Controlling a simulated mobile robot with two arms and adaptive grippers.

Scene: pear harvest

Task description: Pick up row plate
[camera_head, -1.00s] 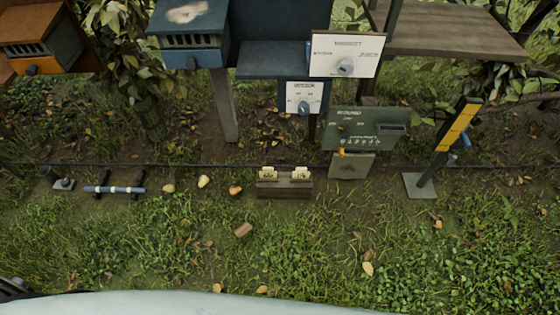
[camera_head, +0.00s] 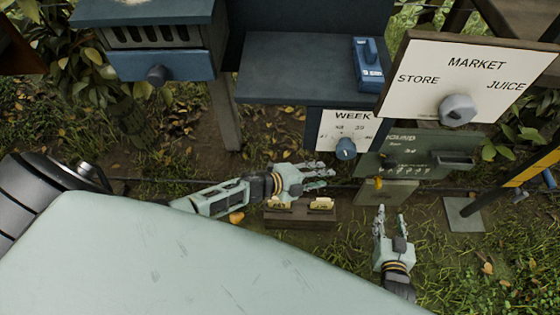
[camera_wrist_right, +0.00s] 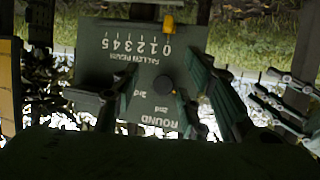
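Two small cream plates with dark marks, which look like row plates, stand in a wooden block (camera_head: 290,218) in the head view. One plate (camera_head: 279,205) is on the left and the other (camera_head: 321,204) on the right; their marks are too small to read. My left gripper (camera_head: 322,174) is open and empty, just behind and above the block, with its fingers pointing right. My right gripper (camera_head: 391,212) is open and empty, to the right of the block, with fingers pointing away from me. Its fingers (camera_wrist_right: 155,95) also show spread in the right wrist view.
A green panel (camera_head: 425,148) marked ROUND stands in front of my right gripper; the right wrist view shows its scale and knob (camera_wrist_right: 128,60). A white MARKET sign (camera_head: 470,75), WEEK dial board (camera_head: 345,130) and blue shelf (camera_head: 300,70) overhang. A yellow-black post (camera_head: 530,165) stands right.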

